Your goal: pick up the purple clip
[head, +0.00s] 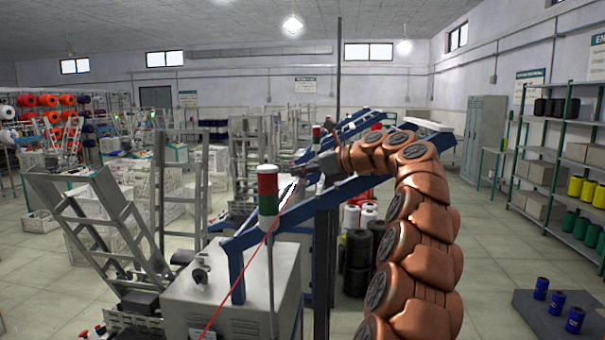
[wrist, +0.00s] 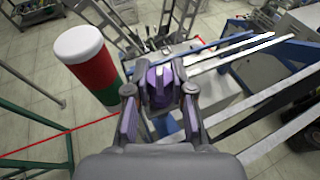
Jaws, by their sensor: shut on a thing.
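The purple clip (wrist: 160,86) shows in the wrist view between the two fingers of my gripper (wrist: 160,92). It has a purple body with a grey middle part. The fingers, with purple inner pads, are shut on it from both sides. In the head view my gripper (head: 308,169) is at the end of my copper-coloured arm, near the sloping blue frame. The clip is too small to make out there.
A red, green and white signal light (wrist: 88,62) stands close left of my gripper; it also shows in the head view (head: 268,189). A thin red line passes nearby. Blue frame bars (head: 300,208) and a grey machine box (head: 235,300) lie below.

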